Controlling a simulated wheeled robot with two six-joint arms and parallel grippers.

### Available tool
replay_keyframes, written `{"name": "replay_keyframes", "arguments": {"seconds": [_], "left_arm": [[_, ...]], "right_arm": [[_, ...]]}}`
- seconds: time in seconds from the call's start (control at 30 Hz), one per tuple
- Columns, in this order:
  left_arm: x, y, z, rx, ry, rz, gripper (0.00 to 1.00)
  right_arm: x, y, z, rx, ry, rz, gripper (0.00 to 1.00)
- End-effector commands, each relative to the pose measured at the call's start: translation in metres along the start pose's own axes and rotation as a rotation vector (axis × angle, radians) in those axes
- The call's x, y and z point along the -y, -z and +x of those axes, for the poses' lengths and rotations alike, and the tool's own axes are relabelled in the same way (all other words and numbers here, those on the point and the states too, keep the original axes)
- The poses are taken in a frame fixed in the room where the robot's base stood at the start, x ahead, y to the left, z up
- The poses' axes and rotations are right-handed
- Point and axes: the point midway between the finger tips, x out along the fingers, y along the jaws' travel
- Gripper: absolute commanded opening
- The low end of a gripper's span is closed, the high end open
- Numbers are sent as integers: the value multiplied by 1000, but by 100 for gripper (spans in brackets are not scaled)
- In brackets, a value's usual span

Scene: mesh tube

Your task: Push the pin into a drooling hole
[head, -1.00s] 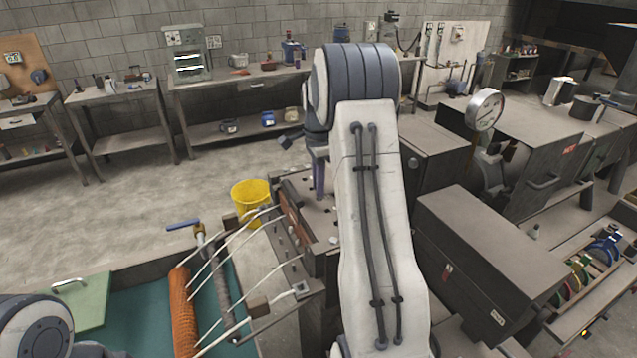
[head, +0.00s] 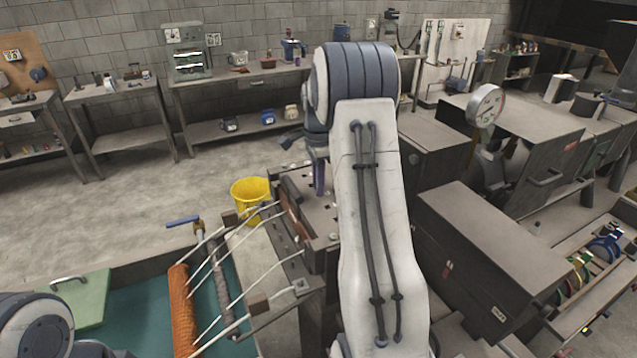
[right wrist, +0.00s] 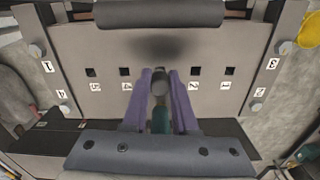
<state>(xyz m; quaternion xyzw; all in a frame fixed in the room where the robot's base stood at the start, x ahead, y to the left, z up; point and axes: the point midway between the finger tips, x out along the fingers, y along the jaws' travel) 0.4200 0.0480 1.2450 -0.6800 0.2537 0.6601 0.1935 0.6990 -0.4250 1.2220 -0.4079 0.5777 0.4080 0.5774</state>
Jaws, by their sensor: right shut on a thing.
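My right gripper (right wrist: 160,78) is shut on a pin with a dark round shaft (right wrist: 159,86) and a green grip (right wrist: 160,120); its two purple fingers lie on either side of it. The gripper is over the middle of a grey plate (right wrist: 105,50) with a row of small square holes and number tags. Two holes show left of the pin and two right; the middle of the row is hidden. I cannot tell whether the pin is in a hole. In the head view, one purple finger (head: 320,178) shows above the plate (head: 296,184). My left gripper is out of view.
Pale strands (head: 240,240) run from the block's side to an orange mesh tube (head: 182,305) over a teal trough. A yellow bucket (head: 245,189) stands behind the block. Grey machine boxes (head: 490,258) fill the right. Bolts stand at the plate's corners.

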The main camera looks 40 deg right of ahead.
Motion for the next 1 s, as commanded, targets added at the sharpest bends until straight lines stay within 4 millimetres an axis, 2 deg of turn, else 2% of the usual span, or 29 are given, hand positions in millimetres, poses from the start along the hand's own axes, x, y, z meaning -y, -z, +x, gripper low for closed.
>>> {"name": "replay_keyframes", "arguments": {"seconds": [0.13, 0.17, 0.23, 0.53, 0.67, 0.77, 1.0], "left_arm": [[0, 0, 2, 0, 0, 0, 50], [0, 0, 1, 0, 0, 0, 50], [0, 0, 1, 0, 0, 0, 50], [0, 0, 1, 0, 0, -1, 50], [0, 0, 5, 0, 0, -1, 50], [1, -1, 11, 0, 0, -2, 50], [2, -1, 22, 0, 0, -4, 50]], "right_arm": [[0, 0, 2, 0, 0, 0, 0], [0, 0, 2, 0, 0, 0, 34], [0, 0, 2, 0, 0, 0, 61], [0, 0, 2, 0, 0, 0, 61], [1, 0, -6, -1, 3, 0, 61], [1, 0, -20, -1, 6, 0, 61], [1, 0, -69, -1, 6, 0, 61]]}}
